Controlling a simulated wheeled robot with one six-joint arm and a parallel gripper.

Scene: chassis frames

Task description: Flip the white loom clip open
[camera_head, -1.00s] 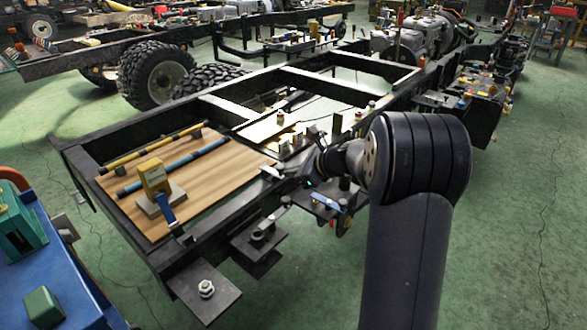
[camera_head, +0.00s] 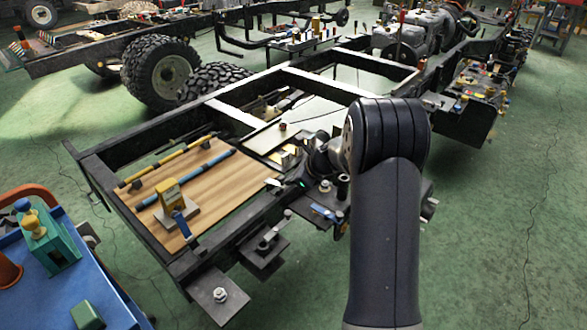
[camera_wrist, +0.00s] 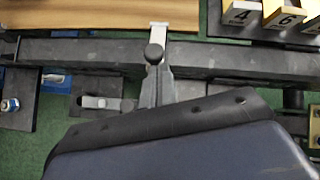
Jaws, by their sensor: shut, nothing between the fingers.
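A small white clip (camera_head: 273,183) sits on the near side rail by the edge of the wooden board. In the wrist view a pale strip that looks like this clip (camera_wrist: 159,27) reaches from the rail toward the board. A dark round knob covers its lower part. My gripper (camera_wrist: 157,76) is shut and empty, pointing at the strip over the rail. I cannot tell whether it touches the clip. In the head view my gripper (camera_head: 298,184) is small and partly hidden by my wrist, just right of the clip.
The wooden board (camera_head: 212,198) carries a yellow block device (camera_head: 169,193), a blue rod and a yellow rod. A grey lever (camera_wrist: 100,103) sits on a bracket beside the rail. A blue trolley (camera_head: 60,290) stands at left.

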